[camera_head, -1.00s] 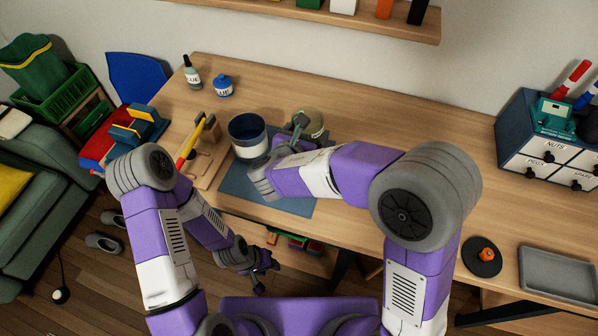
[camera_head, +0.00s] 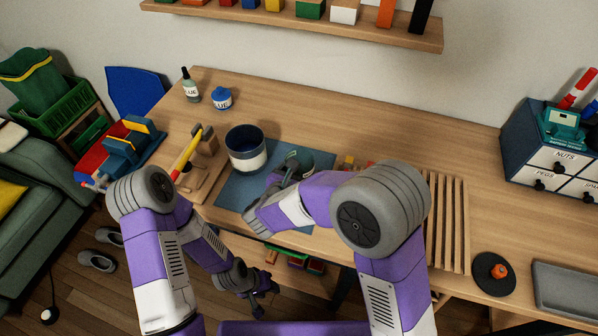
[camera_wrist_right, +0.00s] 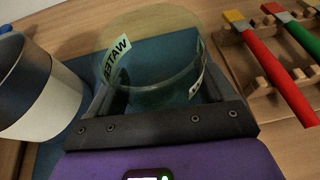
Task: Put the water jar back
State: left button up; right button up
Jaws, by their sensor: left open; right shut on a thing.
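The water jar (camera_wrist_right: 150,62) is clear and round with a "WATER" label, close up in the wrist view. My right gripper (camera_wrist_right: 158,98) is shut on it, one finger on each side. In the head view the jar (camera_head: 320,160) shows behind my right gripper (camera_head: 296,168), at the right side of the blue mat (camera_head: 236,190). My arm hides part of it, and I cannot tell if its base touches the mat. My left gripper (camera_head: 260,294) is open and empty, low in front of the table edge.
A dark-blue and white pot (camera_head: 246,150) stands just left of the jar; it is close in the wrist view too (camera_wrist_right: 38,95). A wooden slatted rack (camera_head: 447,222) lies to the right, with colored-handled tools (camera_wrist_right: 275,70) beside the jar.

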jog(key=shift+r, duration=0.1)
jog(key=o, duration=1.2)
jog(key=shift+f, duration=0.25)
jog(key=shift+r, duration=0.25)
jog(key=p+v, duration=0.2)
jog(key=v, duration=1)
jog(key=shift+a, duration=0.1)
